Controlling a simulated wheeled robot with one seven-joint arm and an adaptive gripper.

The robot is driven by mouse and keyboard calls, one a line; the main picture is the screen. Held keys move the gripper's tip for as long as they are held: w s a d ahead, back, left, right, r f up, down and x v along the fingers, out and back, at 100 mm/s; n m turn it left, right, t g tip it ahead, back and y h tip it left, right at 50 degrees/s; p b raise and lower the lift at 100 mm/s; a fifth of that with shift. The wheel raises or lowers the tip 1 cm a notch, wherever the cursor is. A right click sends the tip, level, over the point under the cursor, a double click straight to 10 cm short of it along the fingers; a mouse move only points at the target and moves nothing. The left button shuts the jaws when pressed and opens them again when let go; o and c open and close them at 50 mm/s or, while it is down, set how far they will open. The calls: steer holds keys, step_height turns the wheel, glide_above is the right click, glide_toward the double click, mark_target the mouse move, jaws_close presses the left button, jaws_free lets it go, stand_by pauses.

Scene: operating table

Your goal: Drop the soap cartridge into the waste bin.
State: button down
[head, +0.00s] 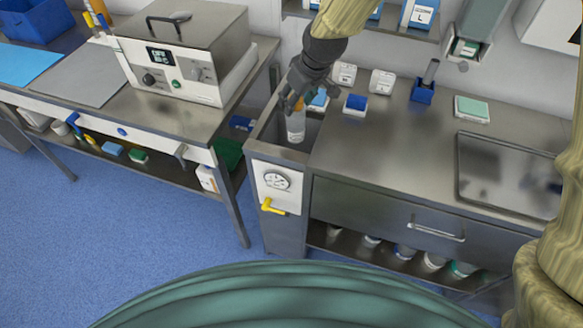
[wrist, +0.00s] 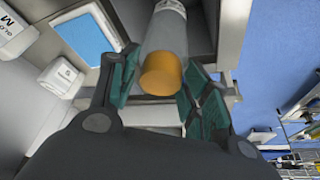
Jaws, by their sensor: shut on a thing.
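A white bottle with an orange cap (head: 296,124), seemingly the soap cartridge, is held upright or nearly so in my gripper (head: 292,102). In the wrist view its orange cap (wrist: 162,74) is between my green finger pads (wrist: 158,88), and its white body extends beyond. In the head view the bottle is at the mouth of an open well (head: 268,128) at the left end of the steel counter. I cannot tell how far down into the well it is. No waste bin is clearly recognisable.
The well's front has a gauge (head: 277,180) and a yellow lever (head: 272,206). White boxes (head: 382,82) and a blue-topped box (head: 356,103) stand on the counter right of it. A steel tray (head: 500,172) lies further right. A boxy device (head: 182,62) stands on the left table.

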steer(key=shift+f, duration=0.15)
steer(key=c, duration=0.6)
jaws_free()
steer(key=v, duration=1.2)
